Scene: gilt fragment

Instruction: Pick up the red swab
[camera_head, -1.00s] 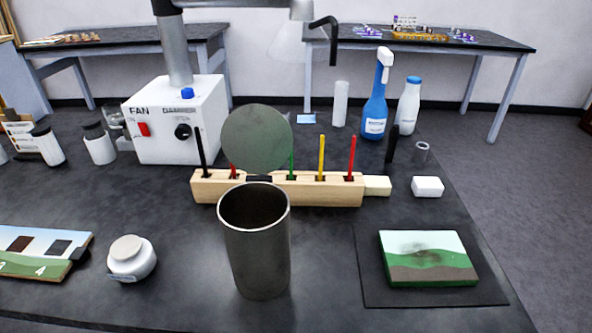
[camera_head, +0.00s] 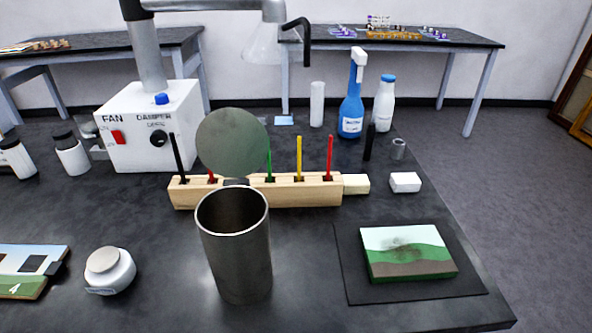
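A wooden rack (camera_head: 305,193) stands on the dark bench and holds several upright coloured sticks. A red swab (camera_head: 330,157) stands in the right part of the rack, beside a yellow stick (camera_head: 299,158). A green stick (camera_head: 269,165) stands further left and a black stick (camera_head: 178,158) near the left end. Neither of my grippers is in view.
A painted panel (camera_head: 406,252) lies on a dark mat (camera_head: 352,283) at right. A white jar (camera_head: 110,270) stands front left; blue (camera_head: 351,105) and white bottles (camera_head: 384,105) stand behind.

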